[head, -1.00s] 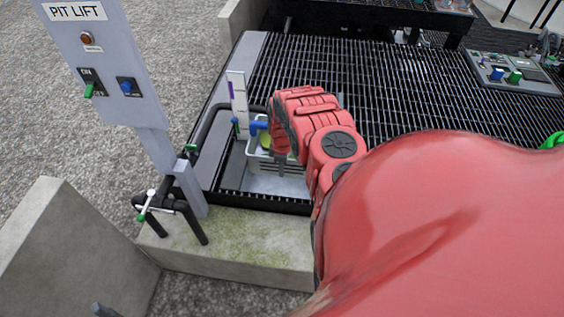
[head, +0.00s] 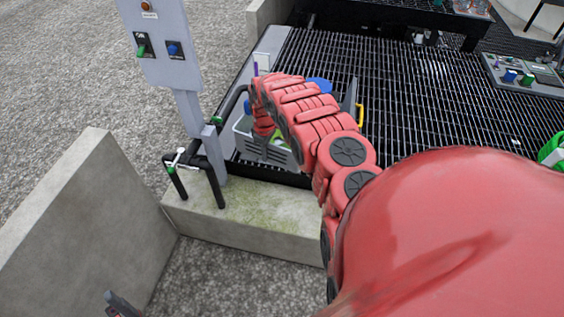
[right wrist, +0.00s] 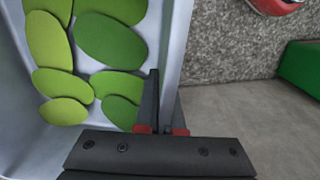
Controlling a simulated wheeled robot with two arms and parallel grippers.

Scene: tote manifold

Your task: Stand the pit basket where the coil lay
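The pit basket (head: 268,152) is a pale grey slotted tub at the front left corner of the dark grating. Green oval pieces (right wrist: 110,40) lie in it. My right gripper (head: 266,134) reaches down at the basket, partly hidden by its own arm. In the right wrist view its fingers (right wrist: 164,118) straddle the basket's wall, one inside and one outside, close against it. A green curved thing (head: 553,150), perhaps the coil, shows at the right edge, mostly hidden by my arm. A dark tip (head: 120,304) at the lower left looks like my left gripper.
The grey PIT LIFT post (head: 165,50) and black pipes (head: 190,175) stand left of the basket. A concrete kerb (head: 245,215) runs in front. A blue round thing (head: 319,85) and a yellow handle (head: 360,114) are behind my arm. Open grating (head: 430,90) lies to the right.

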